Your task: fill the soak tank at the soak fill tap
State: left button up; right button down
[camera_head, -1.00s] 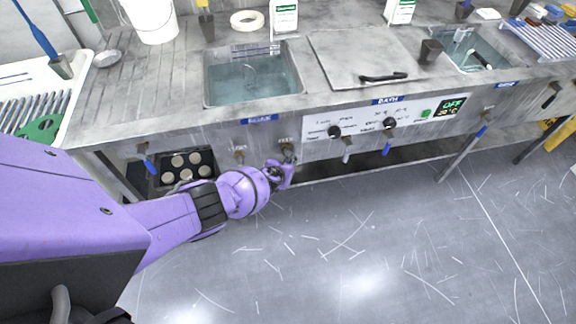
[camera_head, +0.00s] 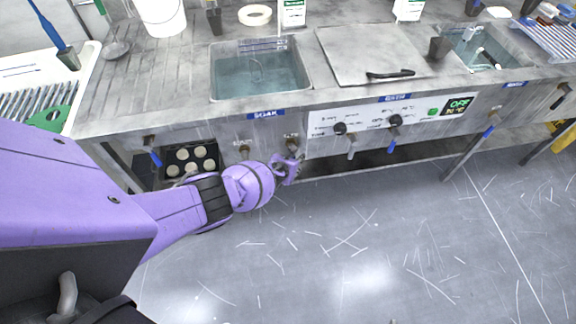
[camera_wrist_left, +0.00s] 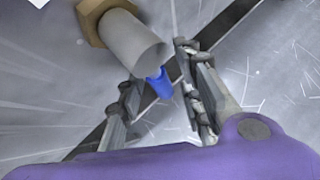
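The soak tank (camera_head: 258,82) is a sunken steel basin in the bench, with bluish water in it. A blue SOAK label (camera_head: 266,114) is on the front edge below it. Two fittings, one at the left (camera_head: 244,151) and one at the right (camera_head: 291,143), stick out of the panel under it. My left gripper (camera_head: 287,170) is just below the right fitting. In the left wrist view the gripper (camera_wrist_left: 155,68) is open. A grey pipe with a brass nut (camera_wrist_left: 125,38) and a blue lever tip (camera_wrist_left: 160,83) show between its fingers, without clear contact. My right gripper is out of view.
The lidded bath (camera_head: 368,55) and its control panel (camera_head: 390,118), with knobs and an OFF display, are to the right. Blue-handled levers hang along the bench front. A black tray of round pieces (camera_head: 190,160) is under the bench at left. The floor in front is clear.

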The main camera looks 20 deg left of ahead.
pick_arm(q)
jog(key=shift+a+r, duration=0.1)
jog(key=shift+r, duration=0.1)
jog(key=shift+s+r, duration=0.15)
jog(key=s+r, duration=0.1)
jog(key=s, duration=1.3)
jog(key=shift+r, duration=0.2)
